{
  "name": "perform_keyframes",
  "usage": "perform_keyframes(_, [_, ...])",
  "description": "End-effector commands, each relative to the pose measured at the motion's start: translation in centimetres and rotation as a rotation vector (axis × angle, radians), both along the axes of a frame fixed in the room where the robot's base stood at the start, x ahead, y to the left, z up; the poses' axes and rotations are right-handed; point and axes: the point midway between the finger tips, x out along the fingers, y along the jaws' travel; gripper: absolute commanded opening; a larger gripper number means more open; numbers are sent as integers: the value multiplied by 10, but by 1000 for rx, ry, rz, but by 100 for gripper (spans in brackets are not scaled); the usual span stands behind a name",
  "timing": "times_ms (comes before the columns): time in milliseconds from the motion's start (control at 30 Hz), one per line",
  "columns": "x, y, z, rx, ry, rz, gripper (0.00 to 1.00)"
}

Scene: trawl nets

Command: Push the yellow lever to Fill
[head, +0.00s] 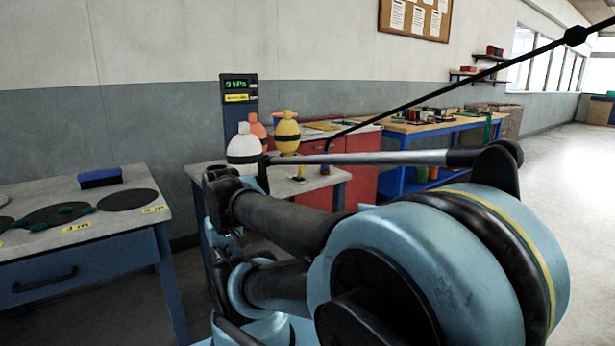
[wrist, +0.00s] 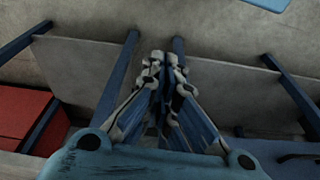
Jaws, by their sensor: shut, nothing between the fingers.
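A small upright piece with yellow on it (head: 300,172) stands on the grey bench (head: 325,181) in the head view, just right of the floats. It is too small to tell surely whether it is the yellow lever, and no Fill mark is readable. A display reading 0 hPa (head: 239,85) stands on a dark post behind the bench. My gripper (wrist: 165,62) is shut and empty in the wrist view, with no lever seen at its fingertips. In the head view my arm covers the front of the bench, and I cannot make out the fingertips.
White (head: 244,150), orange (head: 258,128) and yellow (head: 287,135) floats stand on the bench. A table with dark discs (head: 127,199) and a blue block (head: 99,177) is at left. Red cabinets (head: 366,143) and a blue workbench (head: 390,178) stand behind. Open floor lies at right.

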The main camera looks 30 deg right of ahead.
Motion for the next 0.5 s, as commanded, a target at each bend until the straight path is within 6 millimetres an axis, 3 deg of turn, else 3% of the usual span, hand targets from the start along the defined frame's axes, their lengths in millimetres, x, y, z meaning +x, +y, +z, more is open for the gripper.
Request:
perform_keyframes(167, [22,0,12,94,1,-177,0])
perform_keyframes(500, [97,-21,45,415,0,-742,0])
